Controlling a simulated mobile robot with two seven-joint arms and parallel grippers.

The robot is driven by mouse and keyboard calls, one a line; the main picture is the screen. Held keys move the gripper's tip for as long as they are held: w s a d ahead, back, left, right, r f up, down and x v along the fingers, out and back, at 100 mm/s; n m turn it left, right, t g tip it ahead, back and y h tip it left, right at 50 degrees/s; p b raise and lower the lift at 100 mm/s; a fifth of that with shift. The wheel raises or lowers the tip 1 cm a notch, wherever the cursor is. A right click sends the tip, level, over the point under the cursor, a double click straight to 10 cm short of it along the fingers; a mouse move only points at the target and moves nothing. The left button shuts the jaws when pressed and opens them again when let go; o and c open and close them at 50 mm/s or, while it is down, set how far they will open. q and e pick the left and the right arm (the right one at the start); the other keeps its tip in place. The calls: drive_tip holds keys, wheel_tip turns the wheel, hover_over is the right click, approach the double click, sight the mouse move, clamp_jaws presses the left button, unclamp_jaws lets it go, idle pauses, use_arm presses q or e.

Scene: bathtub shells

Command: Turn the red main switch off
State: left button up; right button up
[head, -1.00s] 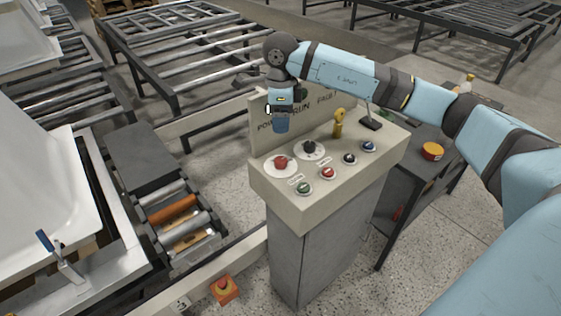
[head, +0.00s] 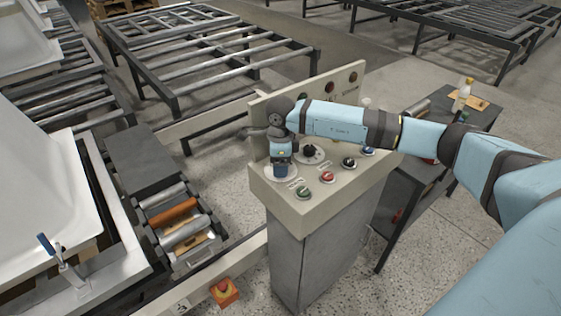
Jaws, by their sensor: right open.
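The red main switch is hidden in the head view behind my right gripper (head: 281,170). Only parts of its pale round plate (head: 268,173) show at the front left of the beige control console (head: 322,202). My right gripper points down, with its blue fingers low over or around the switch. Whether the fingers touch the knob cannot be seen. My left gripper is not in view.
An orange box with a red button (head: 224,291) is on the floor-side rail.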

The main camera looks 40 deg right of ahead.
drive_tip(key=shift+c, duration=0.3)
drive_tip(key=c, duration=0.9)
drive_tip(key=shift+o, duration=0.2)
